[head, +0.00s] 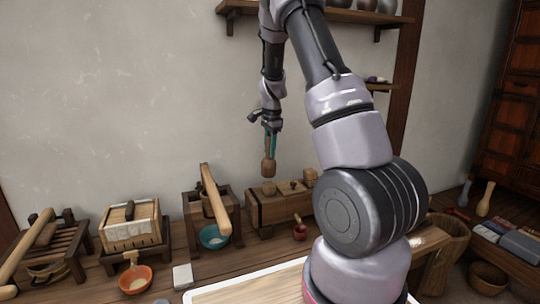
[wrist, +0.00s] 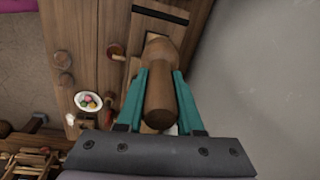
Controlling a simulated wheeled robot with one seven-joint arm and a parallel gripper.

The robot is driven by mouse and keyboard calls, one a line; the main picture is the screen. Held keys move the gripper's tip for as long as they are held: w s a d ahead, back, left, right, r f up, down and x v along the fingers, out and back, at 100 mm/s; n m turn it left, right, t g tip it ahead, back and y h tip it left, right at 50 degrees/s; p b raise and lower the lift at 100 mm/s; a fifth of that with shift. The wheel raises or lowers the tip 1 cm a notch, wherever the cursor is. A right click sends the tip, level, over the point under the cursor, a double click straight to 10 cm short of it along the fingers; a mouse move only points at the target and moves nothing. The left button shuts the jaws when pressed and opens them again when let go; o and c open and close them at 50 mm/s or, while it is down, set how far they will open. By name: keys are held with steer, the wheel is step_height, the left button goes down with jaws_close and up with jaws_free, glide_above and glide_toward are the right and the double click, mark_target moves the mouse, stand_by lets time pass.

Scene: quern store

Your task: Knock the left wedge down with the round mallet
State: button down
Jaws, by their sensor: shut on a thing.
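My gripper (head: 271,128) is shut on the round mallet (head: 269,166), a brown wooden tool that hangs upright with its rounded head down. In the wrist view my teal fingers (wrist: 160,95) close on both sides of its handle (wrist: 160,100), and the head (wrist: 160,52) lies beyond. Just below the mallet in the head view is a wooden press box (head: 285,210) with small wooden pieces on top. The leftmost piece (head: 268,188) looks like the left wedge, almost directly under the mallet head. I cannot tell the exact gap. The mallet hides much of the box in the wrist view.
Left of the box stands a wooden frame with a slanted beam (head: 214,198) and a teal bowl (head: 212,238). A small red cup (head: 299,229) stands in front. Further left are a slatted box (head: 130,224) and an orange bowl (head: 135,279). A wall shelf (head: 345,15) hangs above.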

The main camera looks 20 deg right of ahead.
mark_target(270, 159)
steer(key=shift+r, duration=0.65)
step_height(270, 159, down, 6)
steer(key=shift+s+r, duration=0.1)
steer(key=shift+r, duration=2.65)
steer(key=shift+r, duration=2)
